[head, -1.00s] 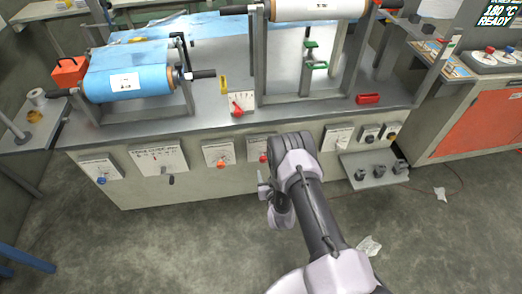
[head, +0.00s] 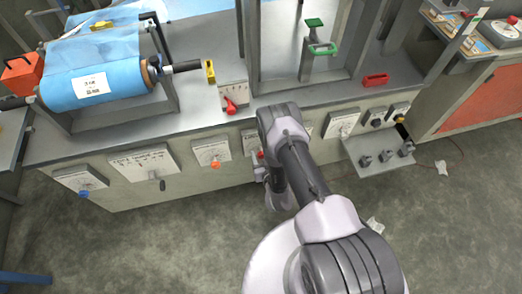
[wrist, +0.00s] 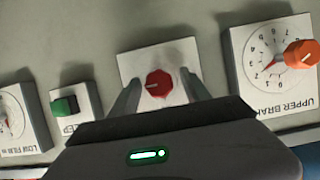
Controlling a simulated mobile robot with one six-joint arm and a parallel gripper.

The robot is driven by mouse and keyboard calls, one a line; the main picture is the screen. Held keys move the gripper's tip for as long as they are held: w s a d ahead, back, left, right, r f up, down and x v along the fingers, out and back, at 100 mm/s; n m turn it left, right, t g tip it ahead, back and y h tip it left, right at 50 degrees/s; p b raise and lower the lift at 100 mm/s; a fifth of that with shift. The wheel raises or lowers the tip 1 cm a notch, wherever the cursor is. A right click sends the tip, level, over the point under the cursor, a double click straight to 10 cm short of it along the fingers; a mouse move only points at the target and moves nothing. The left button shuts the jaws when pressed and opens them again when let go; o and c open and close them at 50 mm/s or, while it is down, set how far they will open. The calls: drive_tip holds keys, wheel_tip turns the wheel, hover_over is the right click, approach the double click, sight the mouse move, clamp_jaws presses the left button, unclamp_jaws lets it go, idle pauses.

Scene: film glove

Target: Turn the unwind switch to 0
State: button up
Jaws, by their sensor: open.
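A round red knob (wrist: 159,84) sits on a small white plate (wrist: 130,65) in the middle of the wrist view; it also shows partly past my arm in the head view (head: 260,154). It has a small pale mark, but I cannot read its setting. My gripper (wrist: 160,92) is open, with one finger on each side of the knob; I cannot tell whether they touch it. The plate's label is hidden behind my gripper, so I cannot confirm it is the unwind switch. In the head view, my arm mostly hides the gripper.
An orange UPPER BRAKE dial (wrist: 301,54) is right of the knob in the wrist view; a green switch (wrist: 64,106) is left. In the head view, a blue knob (head: 84,194) and black handle (head: 162,186) are farther left. A shelf (head: 392,168) juts out right.

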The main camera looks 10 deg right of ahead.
drive_tip(key=shift+s, duration=0.1)
clamp_jaws()
drive_tip(key=shift+p, duration=0.3)
drive_tip(key=shift+a+r+n+h+p, duration=0.15)
drive_tip(key=shift+n+h+p, duration=0.65)
drive_tip(key=shift+n, duration=0.4)
drive_tip(key=n+h, duration=0.1)
drive_tip(key=n, duration=0.1)
drive_tip(key=n+h, duration=0.1)
drive_tip(key=shift+f+n+t+p, duration=0.2)
drive_tip(key=shift+n+t+p, duration=0.1)
drive_tip(key=shift+n, duration=0.1)
drive_tip(key=n+t+h+b, duration=0.1)
drive_tip(key=n+h, duration=0.1)
drive_tip(key=n, duration=0.1)
drive_tip(key=shift+a+f, duration=0.1)
drive_tip(key=shift+n+t+h+b, duration=0.65)
drive_tip(key=shift+n+b, duration=0.2)
drive_tip(key=shift+n, duration=1.25)
